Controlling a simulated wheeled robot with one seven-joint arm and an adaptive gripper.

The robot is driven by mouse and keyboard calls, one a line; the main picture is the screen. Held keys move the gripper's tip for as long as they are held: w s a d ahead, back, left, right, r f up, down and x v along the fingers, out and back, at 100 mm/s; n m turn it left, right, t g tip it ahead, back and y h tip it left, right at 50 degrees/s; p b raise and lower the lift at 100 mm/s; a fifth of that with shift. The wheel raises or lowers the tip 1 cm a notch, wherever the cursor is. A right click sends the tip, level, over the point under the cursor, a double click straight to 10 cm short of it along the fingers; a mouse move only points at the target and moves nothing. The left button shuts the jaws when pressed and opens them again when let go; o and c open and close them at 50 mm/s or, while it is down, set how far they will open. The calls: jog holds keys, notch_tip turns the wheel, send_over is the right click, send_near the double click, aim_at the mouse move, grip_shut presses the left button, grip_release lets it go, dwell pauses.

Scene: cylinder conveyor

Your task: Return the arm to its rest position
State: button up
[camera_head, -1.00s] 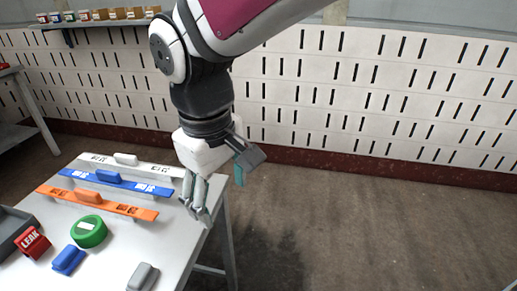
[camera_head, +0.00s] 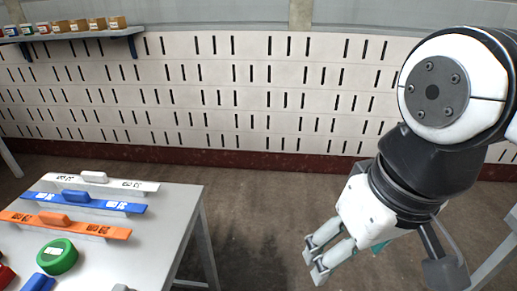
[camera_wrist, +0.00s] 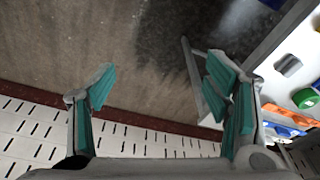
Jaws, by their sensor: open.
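My gripper (camera_head: 380,264) hangs at the lower right in the head view, under my bent white and black arm. Its fingers are spread wide and nothing is between them. It is over the floor, to the right of the grey table (camera_head: 178,218) and apart from it. In the wrist view my gripper (camera_wrist: 163,82) shows its teal finger pads far apart, with bare floor between and beyond them. The tips of some fingers are partly hidden or near the frame edge.
The table holds a white bar (camera_head: 133,184), a blue bar (camera_head: 118,206), an orange bar (camera_head: 100,230) and a green round piece (camera_head: 57,258). A wall shelf (camera_head: 72,35) with small boxes is at the upper left. Open floor (camera_head: 260,205) lies right of the table.

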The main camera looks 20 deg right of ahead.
notch_tip(320, 180, up, 10)
jog(key=t+p, duration=0.2)
jog(key=p, duration=0.7)
jog(key=shift+r, duration=0.2)
jog(key=shift+d, duration=0.1)
